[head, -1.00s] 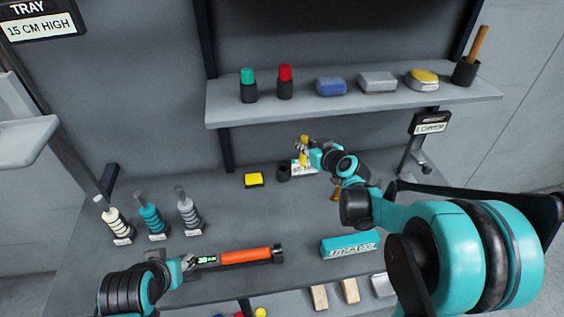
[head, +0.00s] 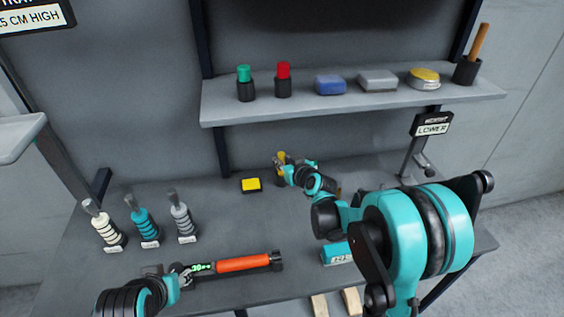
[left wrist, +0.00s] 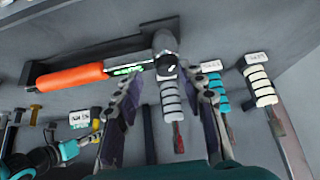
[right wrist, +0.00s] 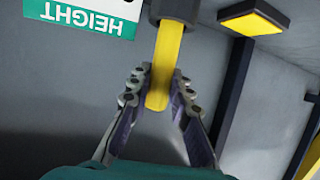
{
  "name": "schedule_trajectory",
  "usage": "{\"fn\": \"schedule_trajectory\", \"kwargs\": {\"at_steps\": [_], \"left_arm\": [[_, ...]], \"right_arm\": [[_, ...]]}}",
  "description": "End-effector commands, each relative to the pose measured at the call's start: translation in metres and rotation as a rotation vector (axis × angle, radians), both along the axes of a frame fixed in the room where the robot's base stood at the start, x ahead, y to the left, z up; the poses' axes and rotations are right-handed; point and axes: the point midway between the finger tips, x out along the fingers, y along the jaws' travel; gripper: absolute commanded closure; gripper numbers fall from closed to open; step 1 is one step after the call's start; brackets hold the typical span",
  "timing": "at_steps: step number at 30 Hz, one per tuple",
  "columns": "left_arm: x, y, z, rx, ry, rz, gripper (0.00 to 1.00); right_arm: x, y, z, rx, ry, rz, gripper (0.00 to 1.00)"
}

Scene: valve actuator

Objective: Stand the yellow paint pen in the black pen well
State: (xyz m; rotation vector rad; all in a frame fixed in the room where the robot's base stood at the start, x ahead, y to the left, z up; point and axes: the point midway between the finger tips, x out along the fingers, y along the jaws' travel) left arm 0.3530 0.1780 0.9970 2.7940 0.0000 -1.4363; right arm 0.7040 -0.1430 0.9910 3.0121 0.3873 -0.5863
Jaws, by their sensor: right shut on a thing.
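The yellow paint pen (head: 281,155) is upright in my right gripper (head: 281,162) in the head view. In the right wrist view, the pen (right wrist: 165,60) lies between the fingertips (right wrist: 162,85), which are shut on it. Its far end meets the black pen well (right wrist: 175,9) at the top edge of that view; how deep it sits inside, I cannot tell. In the head view the gripper largely hides the well. My left gripper (head: 188,272) is near the orange-handled tool (head: 243,263). Its fingers (left wrist: 170,90) are open and empty in the left wrist view.
A yellow-topped block (head: 251,185) sits left of the right gripper. A shelf (head: 350,105) with cups and blocks overhangs behind. A teal box (head: 337,254) lies below the right arm.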

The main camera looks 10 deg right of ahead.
Motion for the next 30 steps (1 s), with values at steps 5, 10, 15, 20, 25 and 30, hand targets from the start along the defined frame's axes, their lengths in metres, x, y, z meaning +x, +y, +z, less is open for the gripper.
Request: {"fn": "schedule_trajectory", "kwargs": {"at_steps": [5,10,15,20,25,30], "left_arm": [[0.000,0.000,-0.004,0.000,0.000,0.000,0.60],[0.000,0.000,-0.003,0.000,0.000,0.000,0.60],[0.000,0.000,-0.002,0.000,0.000,0.000,0.60],[0.000,0.000,0.003,0.000,0.000,0.000,0.60],[0.000,0.000,0.013,0.000,0.000,0.000,0.60],[0.000,0.000,0.024,0.000,0.000,0.000,0.60]], "right_arm": [[0.000,0.000,-0.004,0.000,0.000,0.000,0.76],[0.000,0.000,-0.003,0.000,0.000,0.000,0.60],[0.000,0.000,-0.002,0.000,0.000,0.000,0.60],[-0.005,-0.002,0.004,0.001,0.000,-0.001,0.60],[-0.036,-0.010,0.018,0.000,0.000,-0.002,0.60],[-0.071,-0.020,0.033,0.001,0.001,-0.003,0.60]]}}
